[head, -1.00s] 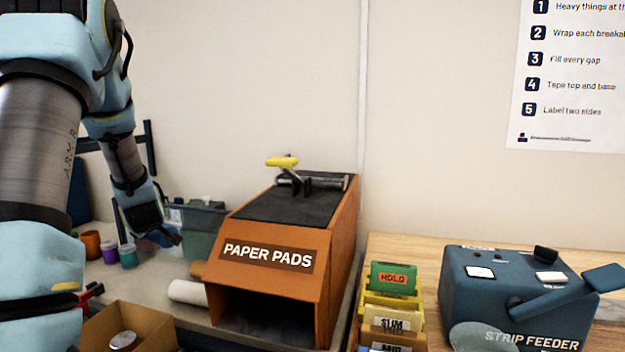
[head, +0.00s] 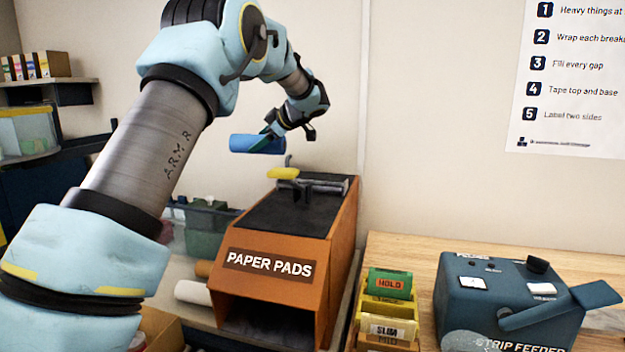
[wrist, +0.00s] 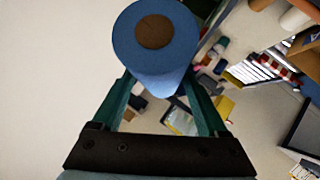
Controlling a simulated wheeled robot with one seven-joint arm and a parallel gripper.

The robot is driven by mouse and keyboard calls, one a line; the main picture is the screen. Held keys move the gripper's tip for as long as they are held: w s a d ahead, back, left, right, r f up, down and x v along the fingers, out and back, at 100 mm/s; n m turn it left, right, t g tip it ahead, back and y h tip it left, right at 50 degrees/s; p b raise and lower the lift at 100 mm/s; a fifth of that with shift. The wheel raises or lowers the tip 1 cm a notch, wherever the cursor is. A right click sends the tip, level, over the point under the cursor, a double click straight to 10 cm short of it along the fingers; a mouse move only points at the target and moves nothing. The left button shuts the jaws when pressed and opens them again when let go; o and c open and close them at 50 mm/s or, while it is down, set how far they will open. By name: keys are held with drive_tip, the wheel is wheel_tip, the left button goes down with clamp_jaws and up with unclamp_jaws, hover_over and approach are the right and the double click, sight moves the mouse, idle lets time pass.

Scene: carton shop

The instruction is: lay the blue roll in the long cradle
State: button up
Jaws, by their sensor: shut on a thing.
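The blue roll (head: 257,144) is held in the air, lying roughly level, above the back left of the orange paper pads box. I cannot make out for sure which thing is the long cradle.
The orange paper pads box (head: 270,265) has a metal bar and a yellow handle (head: 283,173) on its dark top, just below the roll. A white roll (head: 192,292) lies left of it. A blue strip feeder (head: 510,300) stands at right.

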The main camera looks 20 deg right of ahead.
drive_tip(key=s+d+r+m+p, duration=0.1)
drive_tip(key=s+d+r, duration=0.2)
drive_tip(key=s+d, duration=0.8)
drive_tip(key=shift+h, duration=0.3)
drive_tip(key=f+p, duration=0.1)
drive_tip(key=f, duration=0.2)
drive_tip(key=w+d+f+p, duration=0.1)
drive_tip(key=f, duration=0.2)
drive_tip(key=d+f+p, duration=0.1)
drive_tip(key=f, duration=0.2)
drive_tip(key=shift+w+f+p, duration=0.3)
drive_tip(key=shift+w+f, duration=0.05)
drive_tip(key=shift+f, duration=0.05)
drive_tip(key=shift+a+f, duration=0.1)
drive_tip(key=shift+f, duration=0.15)
drive_tip(key=shift+f, duration=0.3)
drive_tip(key=shift+f, duration=0.25)
drive_tip(key=o, duration=1.5)
